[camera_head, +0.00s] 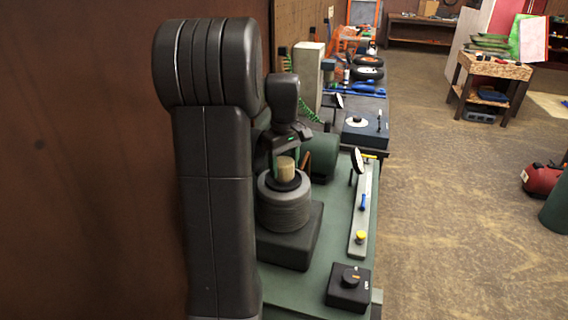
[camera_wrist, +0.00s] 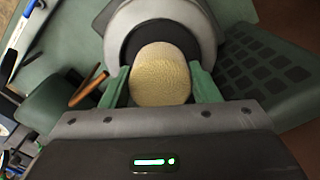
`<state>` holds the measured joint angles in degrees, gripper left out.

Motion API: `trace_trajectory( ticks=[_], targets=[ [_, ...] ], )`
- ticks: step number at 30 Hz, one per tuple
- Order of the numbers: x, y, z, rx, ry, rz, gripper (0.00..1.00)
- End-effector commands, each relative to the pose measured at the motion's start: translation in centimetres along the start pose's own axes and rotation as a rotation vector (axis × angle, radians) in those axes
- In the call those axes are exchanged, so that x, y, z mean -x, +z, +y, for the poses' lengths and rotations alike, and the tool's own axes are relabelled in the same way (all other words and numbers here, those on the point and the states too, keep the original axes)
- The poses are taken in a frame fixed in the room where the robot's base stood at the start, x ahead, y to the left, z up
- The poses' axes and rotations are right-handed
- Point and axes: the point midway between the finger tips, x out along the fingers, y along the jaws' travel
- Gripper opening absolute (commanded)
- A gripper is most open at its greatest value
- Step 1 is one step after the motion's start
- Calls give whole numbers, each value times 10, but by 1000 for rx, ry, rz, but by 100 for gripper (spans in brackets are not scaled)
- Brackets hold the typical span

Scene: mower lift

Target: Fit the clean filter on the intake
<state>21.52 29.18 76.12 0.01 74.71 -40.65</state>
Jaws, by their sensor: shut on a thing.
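The clean filter, a tan cylinder (camera_head: 286,169), stands upright at the black intake ring (camera_head: 271,185) on top of a round grey housing (camera_head: 284,212). My gripper (camera_head: 286,155) is above the housing with its fingers pointing down, shut on the filter. In the wrist view the filter (camera_wrist: 161,75) sits between the two green fingers of my gripper (camera_wrist: 160,88). The dark intake ring (camera_wrist: 135,38) shows behind it there, inside the grey housing rim (camera_wrist: 113,45). The filter's lower end is hidden, so I cannot tell whether it is fully seated.
The housing stands on a dark block (camera_head: 291,250) on a green bench (camera_head: 310,285). A black box with a knob (camera_head: 349,287) and a pale rail with a yellow knob (camera_head: 360,237) lie to the right. A brown wall (camera_head: 80,160) is close on the left.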

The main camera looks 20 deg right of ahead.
Motion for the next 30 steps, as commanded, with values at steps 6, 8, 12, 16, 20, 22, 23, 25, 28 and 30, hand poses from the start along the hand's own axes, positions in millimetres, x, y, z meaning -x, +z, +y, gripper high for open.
trace_trajectory(
  ticks=[6, 8, 12, 16, 20, 22, 23, 25, 28, 30],
  targets=[
    [0, 0, 0, 0, 0, 0, 34],
    [0, 0, 0, 0, 0, 0, 34],
    [1, 0, 0, 0, 0, 0, 34],
    [0, 0, 0, 0, 0, 0, 34],
    [0, 0, 0, 0, 0, 0, 34],
    [0, 0, 0, 0, 0, 0, 34],
    [0, 0, 0, 0, 0, 0, 34],
    [-1, 0, 0, 0, 0, 0, 34],
    [-3, 0, 0, 0, 0, 0, 34],
    [-5, 0, 0, 0, 0, 0, 34]
  ],
)
